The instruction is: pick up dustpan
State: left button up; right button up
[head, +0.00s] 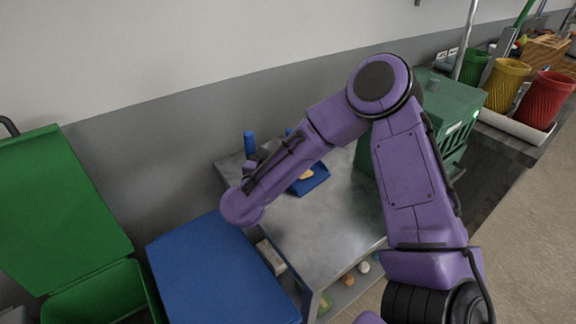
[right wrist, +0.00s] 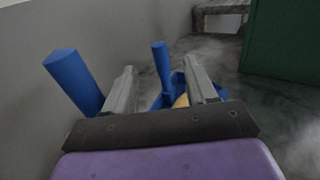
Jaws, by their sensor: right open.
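The blue dustpan (head: 316,181) lies on the grey metal table, partly hidden behind my right forearm. A tan piece (head: 306,174) shows in its pan. In the right wrist view the dustpan's upright blue handle (right wrist: 160,62) appears between the two grey fingers of my right gripper (right wrist: 162,72). The fingers are apart, and I see no contact with the handle. The pan (right wrist: 181,84) is partly hidden behind the right finger. In the head view my forearm and wrist hide most of the right gripper. My left gripper is not in view.
A thick blue post (right wrist: 75,80) stands left of the fingers; its top shows in the head view (head: 250,142). A blue lid (head: 215,275) and green bin (head: 100,295) are at front left. The wall is close behind.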

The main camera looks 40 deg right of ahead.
jog(key=p+x, duration=0.1)
jog(key=x, duration=0.2)
jog(key=p+x, duration=0.1)
jog(key=x, duration=0.7)
jog(key=shift+w+f+p, duration=0.1)
jog(key=shift+f+p, duration=0.25)
jog(key=shift+p, duration=0.05)
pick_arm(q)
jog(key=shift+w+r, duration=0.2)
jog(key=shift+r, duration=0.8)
pick_arm(e)
jog(key=shift+a, duration=0.15)
grip_shut()
jog(key=shift+r, duration=0.15)
